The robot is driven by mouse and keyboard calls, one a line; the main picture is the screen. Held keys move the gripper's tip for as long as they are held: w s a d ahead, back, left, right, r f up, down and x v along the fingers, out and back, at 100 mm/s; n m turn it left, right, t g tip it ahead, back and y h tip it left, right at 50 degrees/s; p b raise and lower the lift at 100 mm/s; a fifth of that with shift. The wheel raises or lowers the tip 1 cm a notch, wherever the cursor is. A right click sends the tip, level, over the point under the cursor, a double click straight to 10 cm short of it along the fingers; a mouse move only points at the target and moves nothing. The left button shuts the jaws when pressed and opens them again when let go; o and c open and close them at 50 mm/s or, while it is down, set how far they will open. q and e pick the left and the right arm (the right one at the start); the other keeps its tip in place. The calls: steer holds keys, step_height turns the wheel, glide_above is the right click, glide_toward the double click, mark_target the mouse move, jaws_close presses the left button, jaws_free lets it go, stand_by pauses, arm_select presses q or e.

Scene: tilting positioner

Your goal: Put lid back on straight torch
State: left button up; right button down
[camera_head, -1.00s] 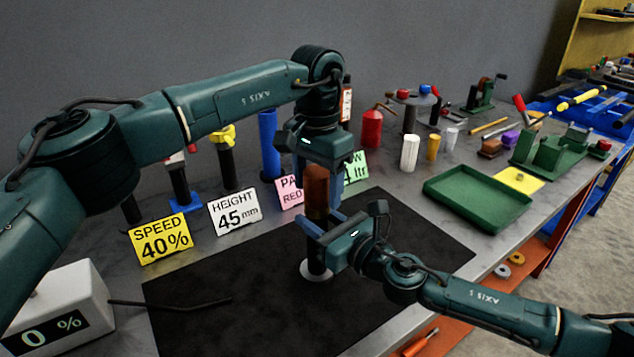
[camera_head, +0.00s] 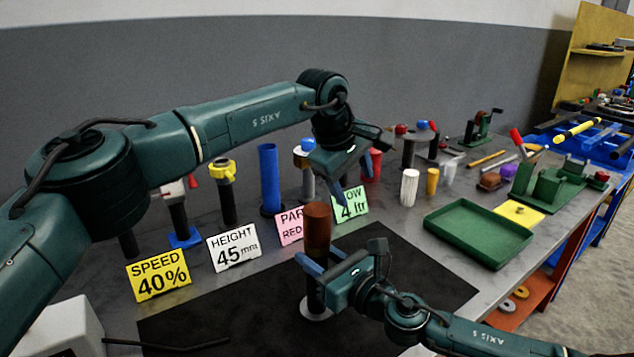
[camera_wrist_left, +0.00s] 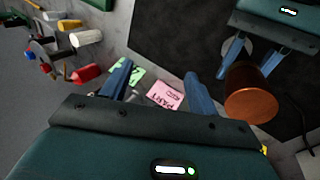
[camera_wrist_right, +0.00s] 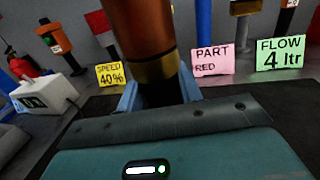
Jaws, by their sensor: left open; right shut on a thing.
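The torch stands upright on the black mat, with a dark body (camera_head: 316,295) and a pale disc (camera_head: 315,309) at its foot. A copper-brown lid (camera_head: 317,228) sits on top of the body, roughly in line with it. In the right wrist view the lid (camera_wrist_right: 146,28) has a brass band (camera_wrist_right: 156,68) at its lower edge. My right gripper (camera_head: 310,265) is shut around the dark body below the lid. My left gripper (camera_head: 360,172) is open and empty, up and behind the lid; the left wrist view shows the lid (camera_wrist_left: 250,105) outside its fingers.
Sign cards stand behind the mat, including yellow SPEED (camera_head: 158,275) and green FLOW (camera_head: 350,203). A blue cylinder (camera_head: 269,175) stands behind them. A green tray (camera_head: 478,230) lies to the right. The mat (camera_head: 390,245) is clear around the torch.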

arm_select(q)
steer(key=s+a+r+m+g+y, duration=0.1)
steer(key=s+m, duration=0.1)
steer(key=m, duration=0.8)
steer(key=s+a+r+m+g+y, duration=0.1)
steer(key=a+m, duration=0.1)
steer(key=m, duration=0.8)
steer(key=s+a+r+m+g+y, duration=0.1)
steer(key=s+a+m, duration=0.1)
steer(key=m, duration=0.8)
steer(key=shift+s+a+m, duration=0.25)
steer(key=shift+s+m, duration=0.1)
steer(key=shift+m, duration=0.05)
steer(key=shift+s+a+n+g+y, duration=0.2)
steer(key=shift+s+a+n, duration=0.1)
steer(key=shift+n, duration=0.3)
steer(key=shift+s+a+n+g+y, duration=0.1)
steer(key=shift+s+a+n+g, duration=0.15)
steer(key=shift+n, duration=0.35)
